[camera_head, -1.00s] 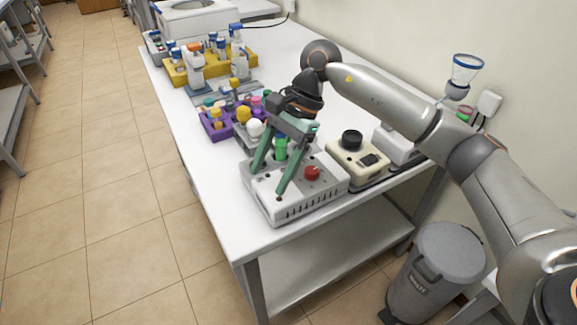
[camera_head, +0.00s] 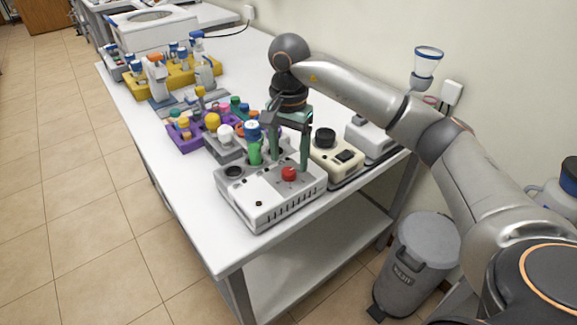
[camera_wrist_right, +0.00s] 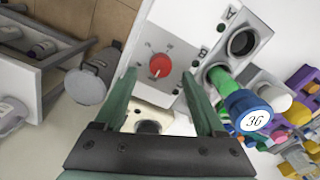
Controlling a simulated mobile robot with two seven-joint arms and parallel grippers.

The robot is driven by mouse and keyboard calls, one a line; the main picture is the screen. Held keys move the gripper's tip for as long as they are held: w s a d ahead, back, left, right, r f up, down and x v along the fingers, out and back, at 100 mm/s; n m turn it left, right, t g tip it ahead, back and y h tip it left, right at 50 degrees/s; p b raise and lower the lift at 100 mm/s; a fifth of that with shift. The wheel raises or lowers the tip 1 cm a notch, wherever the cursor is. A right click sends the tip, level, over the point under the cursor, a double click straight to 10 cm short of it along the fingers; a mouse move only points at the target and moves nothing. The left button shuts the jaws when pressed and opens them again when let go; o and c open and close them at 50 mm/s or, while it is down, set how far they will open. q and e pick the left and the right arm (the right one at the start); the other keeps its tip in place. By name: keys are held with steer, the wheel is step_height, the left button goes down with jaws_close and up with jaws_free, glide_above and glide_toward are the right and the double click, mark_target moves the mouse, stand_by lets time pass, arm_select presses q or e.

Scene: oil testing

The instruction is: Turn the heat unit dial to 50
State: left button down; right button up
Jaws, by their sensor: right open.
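The heat unit (camera_head: 283,212) is a light grey box near the front corner of the table, with a red dial (camera_head: 289,174) on top. The dial also shows in the right wrist view (camera_wrist_right: 160,66), between my fingertips in the picture, with scale marks around it. My right gripper (camera_head: 284,163) is open and empty, pointing down above the unit's back part. It appears apart from the dial. A green vial with a blue cap (camera_head: 253,143) stands in a well of the unit, beside my fingers; its cap reads 36 in the wrist view (camera_wrist_right: 247,110). My left gripper is out of view.
A beige device with a black knob (camera_head: 333,155) stands right behind the unit. A purple rack (camera_head: 185,143) with colourful-capped vials and a yellow rack (camera_head: 190,82) stand farther back. A grey bin (camera_head: 415,265) is on the floor to the right.

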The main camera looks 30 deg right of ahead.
mark_target(289, 171)
steer(key=shift+f, duration=1.6)
jaws_close()
